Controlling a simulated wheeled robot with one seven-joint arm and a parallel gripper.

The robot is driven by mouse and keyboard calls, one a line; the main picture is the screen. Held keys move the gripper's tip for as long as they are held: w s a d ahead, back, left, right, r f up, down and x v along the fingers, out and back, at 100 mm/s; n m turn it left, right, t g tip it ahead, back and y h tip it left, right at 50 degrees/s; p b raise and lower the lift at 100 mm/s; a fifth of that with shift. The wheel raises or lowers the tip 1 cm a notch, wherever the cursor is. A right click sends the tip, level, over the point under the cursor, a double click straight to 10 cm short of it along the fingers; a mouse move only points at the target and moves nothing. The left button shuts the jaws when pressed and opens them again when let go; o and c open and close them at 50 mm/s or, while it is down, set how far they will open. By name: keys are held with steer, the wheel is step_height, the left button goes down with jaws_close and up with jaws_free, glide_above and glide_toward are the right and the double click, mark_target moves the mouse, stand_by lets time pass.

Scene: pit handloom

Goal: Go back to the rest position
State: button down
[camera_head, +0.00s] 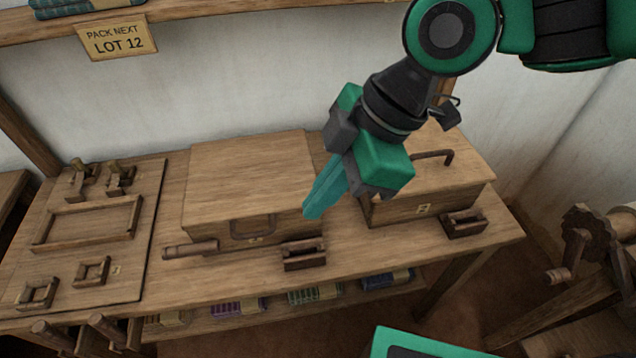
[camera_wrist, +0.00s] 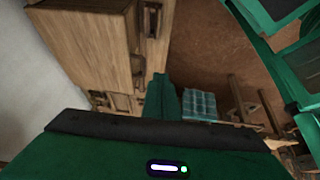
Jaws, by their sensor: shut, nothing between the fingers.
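My gripper (camera_head: 322,196) is shut and empty. In the head view its teal fingers point down and to the left, in front of the gap between two wooden boxes on the bench. In the wrist view the green gripper body fills the bottom, and a finger (camera_wrist: 162,98) shows near the middle. The left box (camera_head: 245,180) has a flat lid and a handle on its front. The right box (camera_head: 410,208) is partly hidden behind my gripper and has a bent handle on top.
The wooden bench (camera_head: 370,258) holds a board with a frame and small blocks (camera_head: 92,222) at left. Small wooden blocks stand at the front (camera_head: 303,254) and (camera_head: 463,223). A shelf with a "LOT 12" sign (camera_head: 118,39) is above. A wooden wheel mechanism (camera_head: 588,237) stands at right.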

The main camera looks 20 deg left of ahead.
steer(key=w+d+f+m+t+h, duration=0.1)
steer(key=w+d+f+m+t, duration=0.1)
steer(key=w+d+m, duration=0.7)
steer(key=w+d+f+m+t+h, duration=0.15)
steer(key=d+m, duration=0.25)
steer(key=d, duration=0.8)
steer(key=w+d+m+g+h, duration=0.15)
steer(key=d+m, duration=0.25)
steer(key=d, duration=0.8)
steer(key=s+d+f+m, duration=0.1)
steer(key=s+d+m, duration=0.4)
steer(key=d, duration=0.3)
steer(key=s+d+f+m, duration=0.1)
steer(key=s+d+m, duration=0.5)
steer(key=d, duration=0.3)
steer(key=shift+s+f+m+g+h, duration=0.2)
steer(key=shift+s+m+g+h, duration=0.15)
steer(key=shift+m, duration=0.45)
steer(key=shift+w, duration=0.1)
